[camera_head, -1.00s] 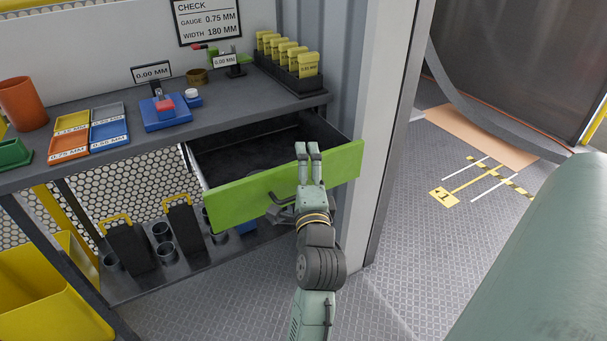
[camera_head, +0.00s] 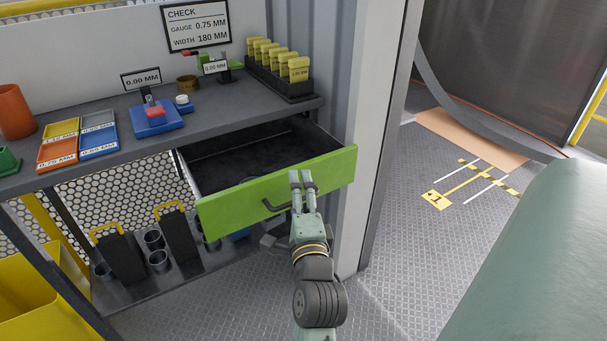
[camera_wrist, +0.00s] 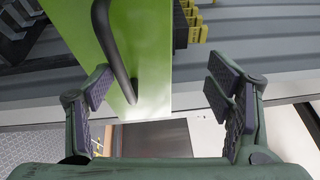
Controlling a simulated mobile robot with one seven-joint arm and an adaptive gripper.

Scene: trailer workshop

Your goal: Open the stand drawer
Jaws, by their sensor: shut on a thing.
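The stand drawer has a green front (camera_head: 232,205) and is pulled well out under the workbench top, its dark interior showing. Its dark bar handle (camera_head: 268,205) is on the front. My gripper (camera_head: 302,178) is at the right end of the handle, against the drawer front, and is shut on the handle. In the wrist view the green front (camera_wrist: 150,60) and the handle (camera_wrist: 104,35) show between the finger pads of my gripper (camera_wrist: 165,95). The handle lies close to the left pad, and its contact with the pads is hard to make out.
The workbench top (camera_head: 215,115) carries coloured trays (camera_head: 97,143), a blue gauge block (camera_head: 158,125) and a rack of yellow tags (camera_head: 292,85). A lower shelf (camera_head: 185,275) holds cups and black holders. A pale wall post (camera_head: 365,140) stands close right of the drawer.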

